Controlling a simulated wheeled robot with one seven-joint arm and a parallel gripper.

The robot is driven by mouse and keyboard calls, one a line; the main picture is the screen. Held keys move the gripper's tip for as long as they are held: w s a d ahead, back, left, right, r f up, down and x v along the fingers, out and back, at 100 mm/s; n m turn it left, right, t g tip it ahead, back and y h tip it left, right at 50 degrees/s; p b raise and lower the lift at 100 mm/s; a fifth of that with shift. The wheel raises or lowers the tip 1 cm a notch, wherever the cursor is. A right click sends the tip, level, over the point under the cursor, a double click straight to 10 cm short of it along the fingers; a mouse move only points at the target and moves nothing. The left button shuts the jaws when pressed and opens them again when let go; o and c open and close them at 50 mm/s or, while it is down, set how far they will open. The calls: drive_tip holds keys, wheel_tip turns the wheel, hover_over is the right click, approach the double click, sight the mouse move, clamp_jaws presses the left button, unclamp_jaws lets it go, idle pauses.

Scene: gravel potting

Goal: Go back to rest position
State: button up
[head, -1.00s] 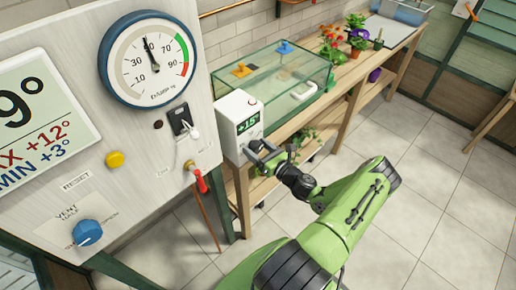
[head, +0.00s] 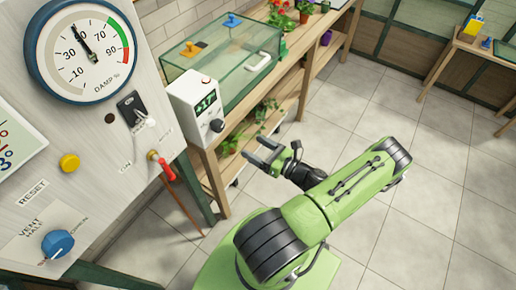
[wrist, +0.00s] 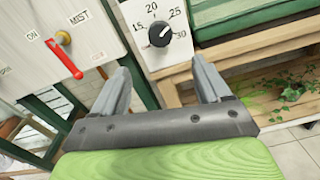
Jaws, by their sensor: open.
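My gripper (head: 268,154) is open and empty in the head view, held over the floor to the right of the white thermostat box (head: 197,106). My green arm reaches to it from the lower right. The thermostat shows a green reading of about +17 and has a black knob (head: 217,125). In the wrist view the two fingers of my gripper (wrist: 162,85) stand apart, with the thermostat's knob (wrist: 159,34) and its numbered dial beyond them. The fingers look clear of the knob.
A control panel with a gauge (head: 85,50), yellow button (head: 69,162), blue vent knob (head: 58,243) and red-handled lever (head: 162,166) stands at left. A glass tank (head: 235,60) sits on the wooden shelf bench. Tiled floor at right is open.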

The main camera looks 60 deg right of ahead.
drive_tip(key=shift+s, duration=0.25)
drive_tip(key=shift+w, duration=0.1)
idle(0.3)
drive_tip(key=w+a+r+n+g+y, duration=0.3)
drive_tip(key=a+r+n+g, duration=0.35)
drive_tip(key=n, duration=0.55)
drive_tip(key=w+a+r+n+g+y, duration=0.2)
drive_tip(key=a+r+n+g+y, duration=0.15)
drive_tip(key=a+n+g, duration=0.6)
drive_tip(key=s+a+r+n+t+h, duration=0.1)
drive_tip(key=s+a+r+n+h, duration=0.2)
drive_tip(key=s+a+r+n, duration=0.2)
drive_tip(key=s+a+r+n+t+h, duration=0.2)
drive_tip(key=s+a+r+n, duration=0.3)
drive_tip(key=r+n, duration=0.6)
drive_tip(key=shift+r+t+h, duration=0.15)
drive_tip(key=shift+t+h, duration=0.15)
drive_tip(key=shift+h, duration=0.45)
